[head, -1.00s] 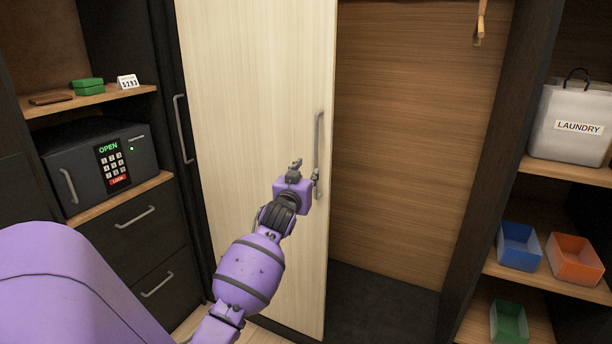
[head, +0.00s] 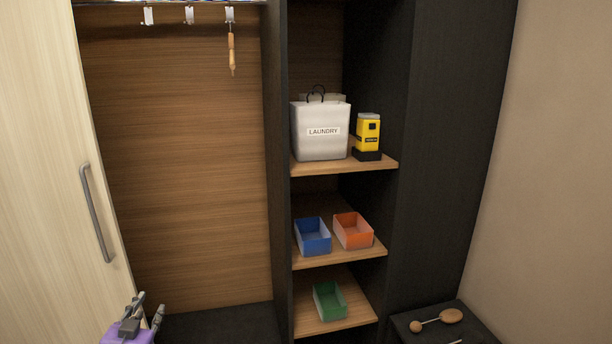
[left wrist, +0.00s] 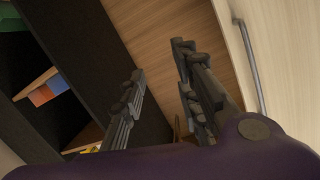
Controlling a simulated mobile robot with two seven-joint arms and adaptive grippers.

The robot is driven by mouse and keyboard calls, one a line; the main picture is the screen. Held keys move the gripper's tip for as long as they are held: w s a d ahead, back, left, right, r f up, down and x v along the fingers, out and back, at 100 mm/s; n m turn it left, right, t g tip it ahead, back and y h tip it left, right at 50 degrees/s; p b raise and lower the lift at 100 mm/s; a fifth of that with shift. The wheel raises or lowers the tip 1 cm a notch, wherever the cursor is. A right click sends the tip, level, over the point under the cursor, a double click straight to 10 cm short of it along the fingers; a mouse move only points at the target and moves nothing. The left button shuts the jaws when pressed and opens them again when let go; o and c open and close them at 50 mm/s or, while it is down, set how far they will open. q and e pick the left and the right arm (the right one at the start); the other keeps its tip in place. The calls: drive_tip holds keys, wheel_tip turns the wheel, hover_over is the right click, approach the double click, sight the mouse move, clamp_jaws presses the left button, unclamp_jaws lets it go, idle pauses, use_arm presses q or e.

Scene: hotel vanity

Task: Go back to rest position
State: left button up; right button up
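My left gripper (head: 143,317) shows at the bottom left of the head view, purple with dark grey fingers, below the door handle. In the left wrist view its two fingers (left wrist: 160,100) stand apart with nothing between them. The pale wooden sliding door (head: 45,150) with its grey bar handle (head: 97,212) is at the left; the handle also shows in the left wrist view (left wrist: 250,65). The gripper is apart from the handle. My right gripper is in neither view.
The open closet (head: 180,160) has hooks at the top. Shelves to its right hold a white laundry bag (head: 318,145), a yellow device (head: 368,133), and blue (head: 312,237), orange (head: 353,230) and green (head: 329,300) bins. A dark bench (head: 440,320) with wooden-ended items is at the lower right.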

use_arm(q)
drive_tip(key=s+d+f+m+g+h+p, duration=0.1)
drive_tip(key=s+d+f+g, duration=0.1)
drive_tip(key=s+d+f, duration=0.55)
drive_tip(key=s+d+f+g+h, duration=0.1)
drive_tip(key=s+d+f+h, duration=0.1)
drive_tip(key=s+d+f, duration=0.5)
drive_tip(key=s+d+f+g, duration=0.2)
drive_tip(key=s+d+f, duration=0.1)
drive_tip(key=s, duration=0.9)
drive_tip(key=s+d+f+n+g, duration=0.1)
drive_tip(key=s+d+f, duration=0.2)
drive_tip(key=s, duration=1)
wheel_tip(320, 180, down, 4)
drive_tip(key=shift+s+d+r+g+h+p, duration=0.25)
drive_tip(key=shift+s+g+h+p, duration=0.05)
drive_tip(key=shift+g+p, duration=0.15)
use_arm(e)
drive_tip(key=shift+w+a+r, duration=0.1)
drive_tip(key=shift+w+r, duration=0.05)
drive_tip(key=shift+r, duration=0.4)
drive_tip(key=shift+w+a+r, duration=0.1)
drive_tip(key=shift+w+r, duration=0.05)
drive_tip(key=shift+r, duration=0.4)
